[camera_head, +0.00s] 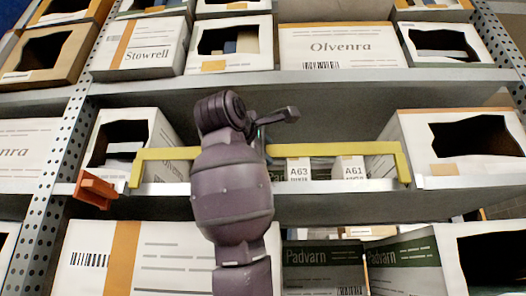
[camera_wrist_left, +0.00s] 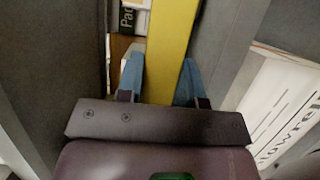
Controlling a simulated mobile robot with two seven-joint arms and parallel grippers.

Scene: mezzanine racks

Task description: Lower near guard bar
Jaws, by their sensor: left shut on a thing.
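The yellow guard bar (camera_head: 335,149) runs across the front of the middle shelf in the head view, with a short leg bent down at each end. My left gripper (camera_head: 264,137) is at the middle of the bar, and my purple arm hides part of the bar there. In the left wrist view the blue fingers of the left gripper (camera_wrist_left: 164,82) are on either side of the yellow guard bar (camera_wrist_left: 171,40), shut on it. My right gripper is in neither view.
An orange bracket (camera_head: 95,189) sticks out at the left upright near the bar's left end. Behind the bar are white open boxes (camera_head: 463,152) and the labels A63 and A61 (camera_head: 353,172). Shelves above and below are full of cartons. A perforated post (camera_head: 497,45) stands at right.

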